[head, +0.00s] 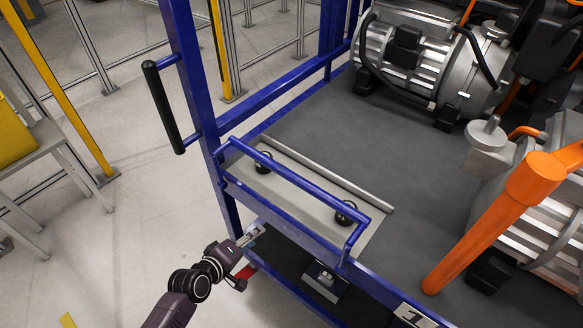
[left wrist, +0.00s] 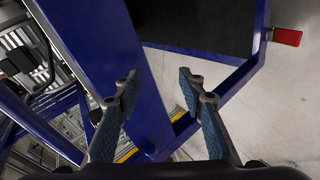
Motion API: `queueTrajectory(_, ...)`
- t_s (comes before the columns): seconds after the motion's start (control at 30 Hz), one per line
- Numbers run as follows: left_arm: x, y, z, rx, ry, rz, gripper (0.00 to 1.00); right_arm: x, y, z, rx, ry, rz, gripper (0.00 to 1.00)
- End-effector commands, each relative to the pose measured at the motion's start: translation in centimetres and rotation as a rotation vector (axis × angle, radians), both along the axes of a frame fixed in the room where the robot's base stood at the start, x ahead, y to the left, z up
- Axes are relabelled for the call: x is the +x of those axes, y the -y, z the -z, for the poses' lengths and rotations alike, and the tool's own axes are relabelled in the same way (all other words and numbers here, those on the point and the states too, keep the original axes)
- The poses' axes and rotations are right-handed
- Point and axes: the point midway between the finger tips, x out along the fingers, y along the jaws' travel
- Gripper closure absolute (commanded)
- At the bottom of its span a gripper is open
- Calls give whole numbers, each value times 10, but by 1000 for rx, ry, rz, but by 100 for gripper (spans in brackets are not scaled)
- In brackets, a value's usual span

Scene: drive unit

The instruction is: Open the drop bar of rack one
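Rack one is a blue frame with a grey deck (head: 330,120); a plate with a "1" (head: 413,315) sits on its front edge. A blue bar (head: 300,184), seemingly the drop bar, runs along the near edge above a light metal strip with two black knobs. My left gripper (head: 256,233) is low outside the rack, below the bar's left half and apart from it. In the left wrist view, my left gripper (left wrist: 158,90) has its fingers spread with nothing held; a wide blue beam (left wrist: 105,65) fills the view behind them. My right gripper is out of view.
Silver motor-like units (head: 410,55) stand on the deck, with an orange post (head: 500,215) at right. A black handle (head: 163,107) juts out from the rack's left post. A red tab (left wrist: 287,37) shows near the lower frame.

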Motion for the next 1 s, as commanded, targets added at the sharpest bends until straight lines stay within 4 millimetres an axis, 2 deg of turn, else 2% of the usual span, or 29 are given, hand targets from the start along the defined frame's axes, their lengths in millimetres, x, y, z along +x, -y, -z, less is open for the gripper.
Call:
queueTrajectory(0.03,13,14,-53,-88,37,-1,63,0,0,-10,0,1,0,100)
queueTrajectory(0.1,22,33,-106,-205,62,1,63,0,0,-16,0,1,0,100)
queueTrajectory(0.2,26,52,-162,-330,83,15,63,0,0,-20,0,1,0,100)
queueTrajectory(0.3,24,63,-192,-399,89,30,63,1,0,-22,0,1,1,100)
queueTrajectory(0.4,26,68,-202,-427,89,34,63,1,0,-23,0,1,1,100)
queueTrajectory(0.47,30,71,-202,-430,89,33,63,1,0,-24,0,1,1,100)
queueTrajectory(0.8,68,100,-189,-427,91,33,63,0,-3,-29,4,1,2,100)
queueTrajectory(1.0,81,110,-183,-426,90,33,63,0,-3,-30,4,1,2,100)
